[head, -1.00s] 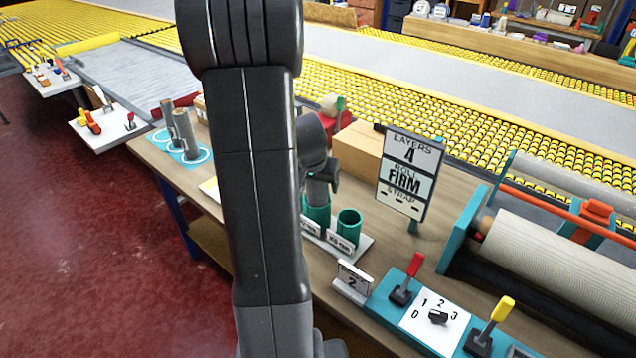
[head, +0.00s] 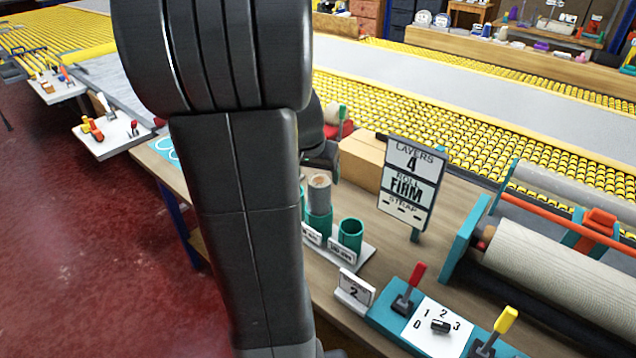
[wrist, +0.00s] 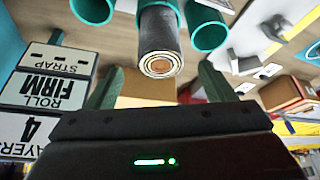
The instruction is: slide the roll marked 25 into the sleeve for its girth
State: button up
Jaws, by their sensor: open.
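A grey roll with a pale, ringed end (head: 319,190) stands upright in the middle teal sleeve (head: 318,224). I cannot read a number on it. In the wrist view the roll (wrist: 160,45) shows end-on, with a spiral of layers around a brown core. My gripper (wrist: 158,84) is open, its fingers apart on either side with the roll's end beyond them, clear of it. In the head view my arm mostly hides the gripper. An empty sleeve (head: 350,234) stands to the right. Another (head: 302,203) is mostly hidden at left. The sleeve labels are too small to read.
A sign (head: 411,183) reads layers 4, roll firm. A cardboard box (head: 362,160) stands behind the sleeves. A small card (head: 354,290) showing 2 and a lever panel (head: 437,328) are in front. A winding machine (head: 550,275) is at right. My arm hides most of the blue mat (head: 163,148).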

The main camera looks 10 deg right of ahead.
aim_at(320, 191)
jog(key=shift+v, duration=1.45)
jog(key=x, duration=1.2)
jog(key=shift+f, duration=0.2)
jog(key=shift+w+r, duration=0.1)
jog(key=shift+r, duration=0.1)
jog(key=shift+f, duration=0.15)
